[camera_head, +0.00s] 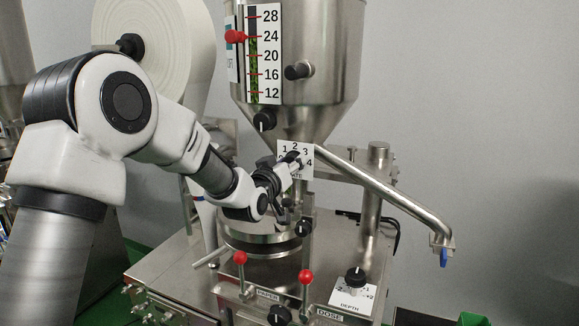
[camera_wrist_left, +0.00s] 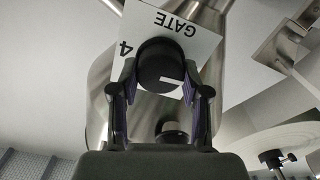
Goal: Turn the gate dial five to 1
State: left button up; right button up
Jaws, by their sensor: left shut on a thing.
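The gate dial (camera_wrist_left: 160,62) is a round black knob on a white plate (camera_wrist_left: 205,42) marked GATE, upside down in the left wrist view. The plate also shows in the head view (camera_head: 308,172), on the front of the hopper's neck, with 1, 2, 3 and 4 readable. My left gripper (camera_wrist_left: 160,90) has one finger on each side of the knob and is shut on it. In the head view my left gripper (camera_head: 288,164) covers most of the dial. My right gripper is not in view.
The steel hopper (camera_head: 325,90) with a level scale stands above the dial. A slanted steel tube (camera_head: 385,190) runs down to the right. Two red-knobbed levers (camera_head: 305,277) and a depth dial (camera_head: 354,276) stand below. A white paper roll (camera_head: 170,45) is behind my arm.

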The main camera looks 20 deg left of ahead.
pick_arm(q)
jog(key=shift+a+n+b, duration=0.15)
jog(key=shift+n+b, duration=3.55)
jog(key=shift+n, duration=0.4)
jog(key=o, duration=1.1)
jog(key=shift+f, duration=0.1)
jog(key=shift+o, duration=0.2)
jog(key=s, duration=1.1)
jog(key=shift+s+d, duration=0.2)
jog(key=shift+s, duration=0.2)
